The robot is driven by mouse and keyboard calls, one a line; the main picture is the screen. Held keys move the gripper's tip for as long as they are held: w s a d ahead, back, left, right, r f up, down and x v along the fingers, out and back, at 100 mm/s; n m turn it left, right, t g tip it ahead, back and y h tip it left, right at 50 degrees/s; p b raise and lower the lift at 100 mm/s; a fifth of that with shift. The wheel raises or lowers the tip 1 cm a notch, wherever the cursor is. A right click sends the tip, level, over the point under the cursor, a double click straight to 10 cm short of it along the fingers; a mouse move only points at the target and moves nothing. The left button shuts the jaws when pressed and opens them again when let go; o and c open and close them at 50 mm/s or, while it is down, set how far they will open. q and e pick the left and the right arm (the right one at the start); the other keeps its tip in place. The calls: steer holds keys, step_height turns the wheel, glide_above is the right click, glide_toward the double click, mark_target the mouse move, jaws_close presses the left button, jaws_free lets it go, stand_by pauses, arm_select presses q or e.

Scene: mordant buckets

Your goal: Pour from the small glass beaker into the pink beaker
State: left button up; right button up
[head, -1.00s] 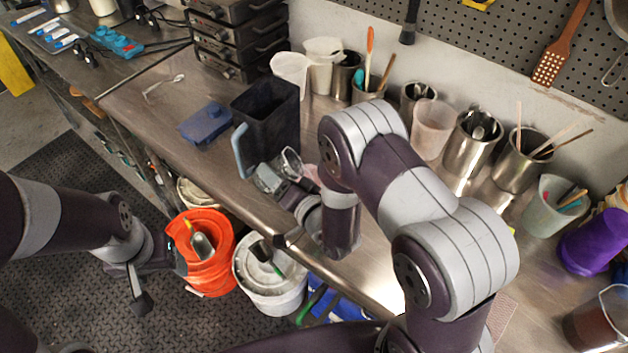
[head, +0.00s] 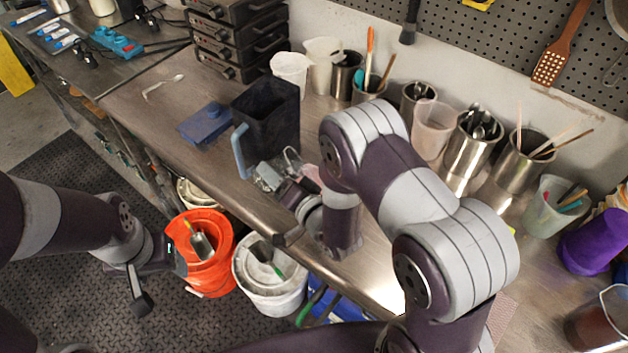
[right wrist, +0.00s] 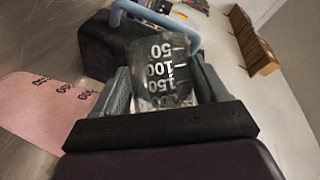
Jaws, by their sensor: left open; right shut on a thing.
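The small glass beaker (head: 291,158) is clear with printed volume marks. My right gripper (head: 270,178) is shut on it above the bench, close to the black square pitcher. In the right wrist view the glass beaker (right wrist: 165,70) sits between the fingers (right wrist: 160,82); its contents and exact tilt are unclear. The pink beaker (head: 309,176) is mostly hidden behind my right arm in the head view. In the right wrist view the pink beaker (right wrist: 45,108) shows at the left, apart from the glass one. My left gripper (head: 172,262) is open and empty, beside the orange bucket.
The black pitcher (head: 268,115) with a blue handle stands close to the glass beaker. A blue box (head: 205,124) lies left of it. Steel and plastic cups line the wall, including a frosted beaker (head: 432,125). An orange bucket (head: 203,270) and white bucket (head: 268,290) stand below the bench edge.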

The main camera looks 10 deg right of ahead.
steer(key=shift+r+m+t+y+b, duration=0.3)
steer(key=shift+r+m, duration=0.15)
steer(key=shift+m, duration=0.15)
stand_by(2.1)
